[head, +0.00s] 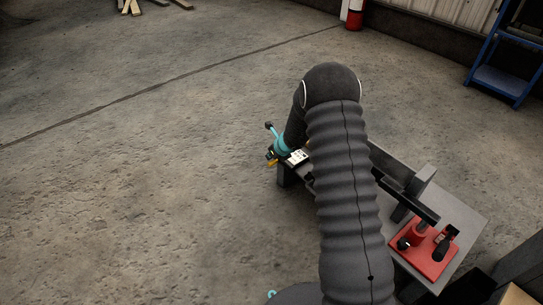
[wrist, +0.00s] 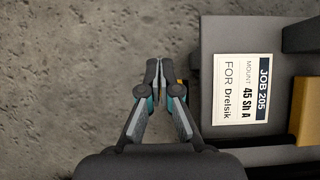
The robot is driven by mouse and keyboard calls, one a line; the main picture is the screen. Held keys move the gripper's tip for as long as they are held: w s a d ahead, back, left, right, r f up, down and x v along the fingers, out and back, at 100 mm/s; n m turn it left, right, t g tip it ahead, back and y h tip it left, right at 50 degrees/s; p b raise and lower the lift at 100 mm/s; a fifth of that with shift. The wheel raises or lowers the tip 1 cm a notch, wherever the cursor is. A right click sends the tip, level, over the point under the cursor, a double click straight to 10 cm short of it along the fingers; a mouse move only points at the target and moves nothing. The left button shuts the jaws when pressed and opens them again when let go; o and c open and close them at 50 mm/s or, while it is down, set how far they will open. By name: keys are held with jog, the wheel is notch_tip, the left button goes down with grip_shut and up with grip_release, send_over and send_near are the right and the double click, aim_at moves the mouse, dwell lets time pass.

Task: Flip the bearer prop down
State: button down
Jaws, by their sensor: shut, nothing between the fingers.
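My gripper (wrist: 158,72) is shut and empty in the wrist view, its fingertips together above the concrete floor, just left of a grey fixture part (wrist: 214,55). In the head view my arm hides most of the gripper and the middle of the bench. A small yellow-orange piece (wrist: 181,84) shows just behind the right finger; it also shows in the head view (head: 271,163). A larger yellow block (wrist: 307,110) lies at the right edge of the wrist view. I cannot tell which part is the bearer prop, or whether my gripper touches it.
A white label reading "JOB 205" (wrist: 242,88) is on the grey part. The grey bench (head: 462,212) carries a red-based fixture (head: 432,258) and a dark bar (head: 423,209) at right. A blue rack (head: 497,82) stands at the back right.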

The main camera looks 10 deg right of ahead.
jog(key=shift+r, duration=0.1)
dwell(0.3)
jog(key=r+p, duration=0.2)
jog(key=r, duration=0.1)
jog(key=r+p, duration=0.1)
jog(key=p, duration=0.1)
jog(key=shift+s+d+r, duration=0.25)
jog(key=shift+s+r, duration=0.05)
jog(key=shift+r, duration=0.1)
jog(key=w+a+r+p, duration=0.2)
jog(key=w+a+r, duration=0.1)
jog(key=r, duration=0.4)
jog(key=shift+w+p, duration=0.35)
jog(key=shift+w, duration=0.55)
jog(key=shift+r, duration=0.15)
